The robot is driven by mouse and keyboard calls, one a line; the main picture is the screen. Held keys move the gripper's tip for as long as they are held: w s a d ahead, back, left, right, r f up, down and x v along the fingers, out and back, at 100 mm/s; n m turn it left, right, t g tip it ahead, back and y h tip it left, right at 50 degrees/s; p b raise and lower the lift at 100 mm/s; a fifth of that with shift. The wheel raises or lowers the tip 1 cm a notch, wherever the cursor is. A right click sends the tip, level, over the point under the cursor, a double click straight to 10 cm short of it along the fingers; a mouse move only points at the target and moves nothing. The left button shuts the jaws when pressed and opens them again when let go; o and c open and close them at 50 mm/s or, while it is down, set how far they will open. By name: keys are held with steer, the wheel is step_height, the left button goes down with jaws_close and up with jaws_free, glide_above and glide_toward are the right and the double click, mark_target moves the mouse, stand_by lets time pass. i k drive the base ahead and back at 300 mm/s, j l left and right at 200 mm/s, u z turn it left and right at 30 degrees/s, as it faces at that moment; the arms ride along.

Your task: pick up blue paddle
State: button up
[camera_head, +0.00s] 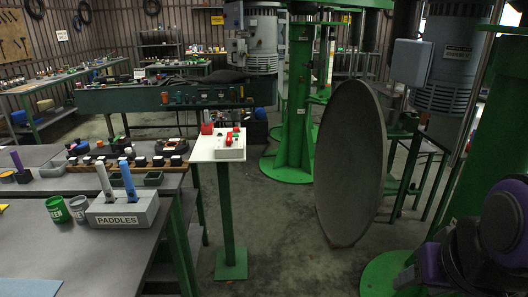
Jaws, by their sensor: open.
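The blue paddle (128,180) stands upright, leaning slightly, in a grey block labelled PADDLES (122,212). The block sits on the dark workbench at the left. A paler paddle (104,180) stands beside it in the same block. The lower ends of both are hidden in the block. Purple and black links of my arm show at the bottom right edge, far from the paddles. My gripper's fingers are not visible.
Green and grey cups (58,209) stand just left of the block. Small trays and parts lie behind it. A white control box (230,150) on a green post stands right of the bench. A large grey disc (349,165) stands between the bench and my arm.

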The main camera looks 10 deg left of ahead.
mark_target(130, 189)
steer(key=i+u, duration=0.95)
steer(key=i+l+u, duration=0.1)
steer(key=i+u, duration=0.2)
steer(key=u, duration=0.2)
steer(key=i+l+u, duration=0.25)
steer(key=u, duration=0.25)
steer(key=i+l+u, duration=0.15)
steer(key=u, duration=0.25)
steer(key=i+l+u, duration=0.25)
steer(key=u, duration=0.15)
steer(key=i+l+u, duration=0.2)
steer(key=u, duration=0.15)
steer(key=i+l+u, duration=0.1)
steer(key=l+u, duration=0.3)
steer(key=k+l+z, duration=0.15)
steer(key=k+l, duration=0.2)
steer(key=i+l, duration=0.1)
steer(key=l, duration=0.15)
steer(key=i+j+u, duration=0.2)
steer(key=i, duration=0.2)
